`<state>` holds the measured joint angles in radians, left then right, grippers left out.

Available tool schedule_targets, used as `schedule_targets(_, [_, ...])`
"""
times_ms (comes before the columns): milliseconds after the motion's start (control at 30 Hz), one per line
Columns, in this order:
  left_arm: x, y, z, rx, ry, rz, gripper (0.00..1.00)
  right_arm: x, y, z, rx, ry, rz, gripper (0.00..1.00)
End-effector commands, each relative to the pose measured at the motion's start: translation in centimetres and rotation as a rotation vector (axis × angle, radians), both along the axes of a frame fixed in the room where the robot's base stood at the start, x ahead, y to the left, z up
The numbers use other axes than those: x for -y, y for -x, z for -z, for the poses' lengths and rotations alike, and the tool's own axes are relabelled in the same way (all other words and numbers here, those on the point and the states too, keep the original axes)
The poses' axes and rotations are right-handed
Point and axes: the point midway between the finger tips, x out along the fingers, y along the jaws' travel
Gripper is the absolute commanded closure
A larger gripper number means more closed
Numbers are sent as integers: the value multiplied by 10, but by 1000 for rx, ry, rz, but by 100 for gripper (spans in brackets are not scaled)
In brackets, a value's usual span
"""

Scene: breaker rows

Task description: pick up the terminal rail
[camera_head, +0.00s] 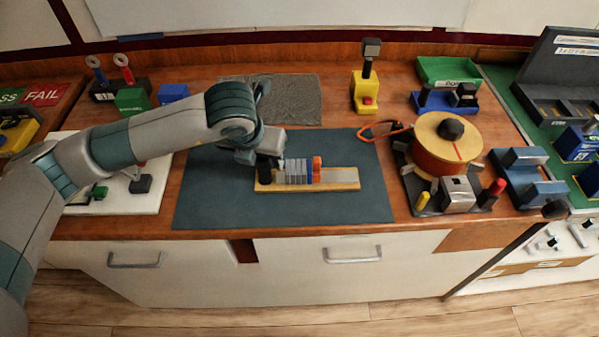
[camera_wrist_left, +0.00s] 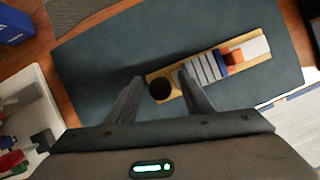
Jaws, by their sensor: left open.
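The terminal rail (camera_head: 338,180) lies on the dark blue-grey mat in the head view. It is a pale wooden strip carrying several grey blocks, a thin blue piece and an orange block, with a black round knob at its left end. It also shows in the left wrist view (camera_wrist_left: 248,60), slanting up to the right. My left gripper (camera_head: 266,163) is over the knob end of the rail. In the left wrist view its two fingers (camera_wrist_left: 161,78) are apart, with the black knob (camera_wrist_left: 160,89) seen between them. I cannot tell whether they touch anything. My right gripper is not in view.
The mat (camera_head: 350,212) is clear around the rail. To its right stands a reel (camera_head: 432,165) with an orange cable. A yellow stand (camera_head: 364,93) and a grey cloth (camera_head: 295,100) are behind. A white board (camera_head: 150,200) lies left, under my arm.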

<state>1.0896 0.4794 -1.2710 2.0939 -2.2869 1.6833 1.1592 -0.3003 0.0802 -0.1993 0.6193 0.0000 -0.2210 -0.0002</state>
Motion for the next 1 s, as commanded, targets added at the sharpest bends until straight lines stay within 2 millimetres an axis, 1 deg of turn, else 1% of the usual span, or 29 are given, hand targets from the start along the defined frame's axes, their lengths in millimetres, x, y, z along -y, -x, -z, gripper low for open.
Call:
schedule_targets(433, [0,0,0,0,0,0,54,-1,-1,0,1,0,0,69])
schedule_targets(467, [0,0,0,0,0,-1,59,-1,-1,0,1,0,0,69])
schedule_targets(500, [0,0,0,0,0,0,68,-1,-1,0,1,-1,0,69])
schedule_targets(567, [0,0,0,0,0,-1,83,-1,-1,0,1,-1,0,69])
schedule_targets(600, [0,0,0,0,0,-1,92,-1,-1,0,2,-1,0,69])
schedule_targets(633, [0,0,0,0,0,-1,99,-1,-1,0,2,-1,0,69])
schedule_targets(1000, [0,0,0,1,1,-1,100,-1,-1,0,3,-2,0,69])
